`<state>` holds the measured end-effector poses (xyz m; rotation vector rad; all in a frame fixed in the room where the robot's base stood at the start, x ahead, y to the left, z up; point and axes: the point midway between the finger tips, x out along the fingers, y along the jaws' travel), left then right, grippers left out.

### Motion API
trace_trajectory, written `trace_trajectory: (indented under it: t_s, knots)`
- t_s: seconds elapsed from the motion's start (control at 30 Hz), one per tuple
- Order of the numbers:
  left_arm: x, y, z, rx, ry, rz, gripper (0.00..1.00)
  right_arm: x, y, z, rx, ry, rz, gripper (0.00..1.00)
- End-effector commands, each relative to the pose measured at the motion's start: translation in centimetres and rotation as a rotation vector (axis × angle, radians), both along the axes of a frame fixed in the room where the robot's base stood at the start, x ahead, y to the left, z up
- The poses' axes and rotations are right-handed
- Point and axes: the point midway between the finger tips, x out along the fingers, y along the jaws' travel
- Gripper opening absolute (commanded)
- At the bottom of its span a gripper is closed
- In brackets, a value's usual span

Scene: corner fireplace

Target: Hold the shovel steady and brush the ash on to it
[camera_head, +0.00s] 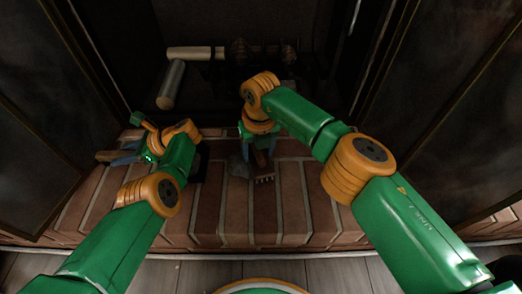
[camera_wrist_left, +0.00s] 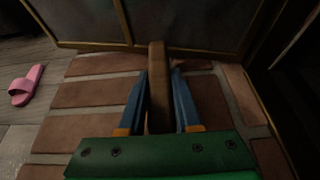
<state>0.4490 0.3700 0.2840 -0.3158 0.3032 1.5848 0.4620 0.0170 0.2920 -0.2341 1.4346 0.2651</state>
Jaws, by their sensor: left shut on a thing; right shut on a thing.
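My left gripper (camera_head: 118,157) is shut on the shovel's brown handle (camera_wrist_left: 158,88), which stands between its blue fingers in the left wrist view. A dark shape (camera_head: 201,162) partly hidden behind my left arm looks like the shovel's pan on the bricks. My right gripper (camera_head: 260,150) points down and is shut on the brush (camera_head: 264,174), whose bristle end is low over the bricks. A grey patch of ash (camera_head: 239,167) lies on the bricks just left of the brush, between it and the dark pan. I cannot tell if the bristles touch the bricks.
The brick hearth (camera_head: 290,205) is clear in front and to the right. Glass doors stand open at left (camera_head: 35,130) and right (camera_head: 450,110). Pale logs (camera_head: 172,84) and a dark grate (camera_head: 262,55) are behind. A pink slipper (camera_wrist_left: 26,86) lies on the floor.

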Motion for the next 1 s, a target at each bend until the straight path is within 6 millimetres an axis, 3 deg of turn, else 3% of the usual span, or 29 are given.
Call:
trace_trajectory:
  t_s: [0.17, 0.6, 1.0]
  knots:
    - [0.0, 0.0, 0.0, 0.001, -0.001, 0.0, 0.0, 0.0, -0.2, 0.5, 0.001, 0.0, 0.0, 0.2]
    - [0.0, 0.0, 0.0, 0.0, 0.0, 0.0, 0.0, 0.1, -2.9, 5.7, 0.001, -0.002, 0.0, 0.2]
    - [0.0, 0.0, 0.0, 0.0, 0.0, 0.0, 0.0, 0.1, -3.0, 6.0, 0.0, 0.0, 0.0, 0.2]
